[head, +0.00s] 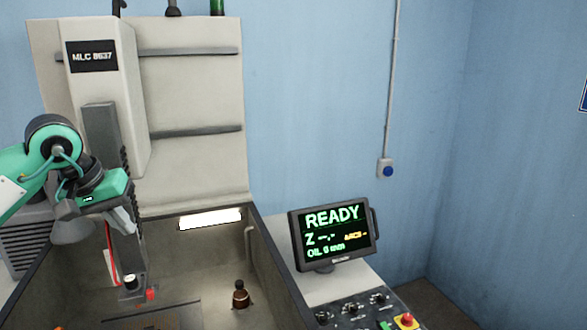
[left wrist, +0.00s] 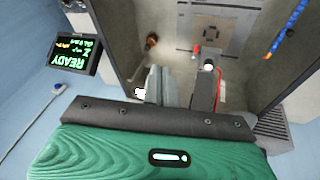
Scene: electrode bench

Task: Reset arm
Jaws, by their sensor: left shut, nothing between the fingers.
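My left arm comes in from the left in the head view. Its gripper (head: 124,222) hangs over the left part of the machine's tank, in front of the grey machine column. The gripper is shut and empty. In the left wrist view its fingers (left wrist: 163,84) are together above the tank floor. My right gripper is in neither view.
A grey machine labelled MLC 8637 (head: 92,57) stands behind the open tank (head: 270,262). A brown bottle (head: 240,295) stands on the tank floor. A black electrode holder with a red part (head: 150,294) is left of it. A READY monitor (head: 333,232) and control panel (head: 358,312) stand at the right.

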